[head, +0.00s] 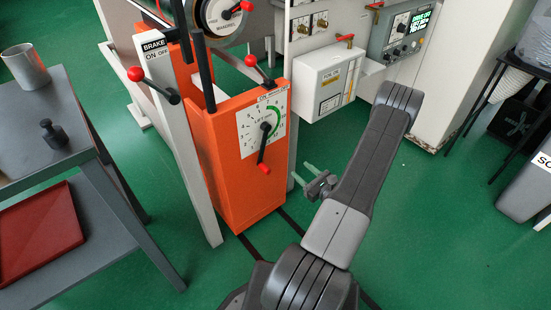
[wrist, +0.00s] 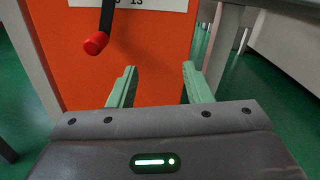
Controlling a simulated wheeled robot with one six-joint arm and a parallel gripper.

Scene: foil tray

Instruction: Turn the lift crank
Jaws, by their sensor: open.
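The lift crank (head: 264,146) is a black arm on the dial plate (head: 246,128) of an orange housing (head: 238,184). It points down and slightly left, with a red knob (head: 265,169) at its lower end. In the wrist view the red knob (wrist: 96,43) is at the upper left, with part of the black crank arm above it. My gripper (head: 301,173) is open and empty, to the right of the housing and the knob in the head view. Its two pale green fingers (wrist: 158,82) point toward the orange face, below and right of the knob, apart from it.
A brake lever with a red ball (head: 135,74) stands left of the housing. Another red-knobbed lever (head: 251,61) is above the dial. A white box (head: 330,82) hangs at right. A grey table (head: 45,135) with a red tray (head: 38,232) is at left. Green floor lies open around the housing.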

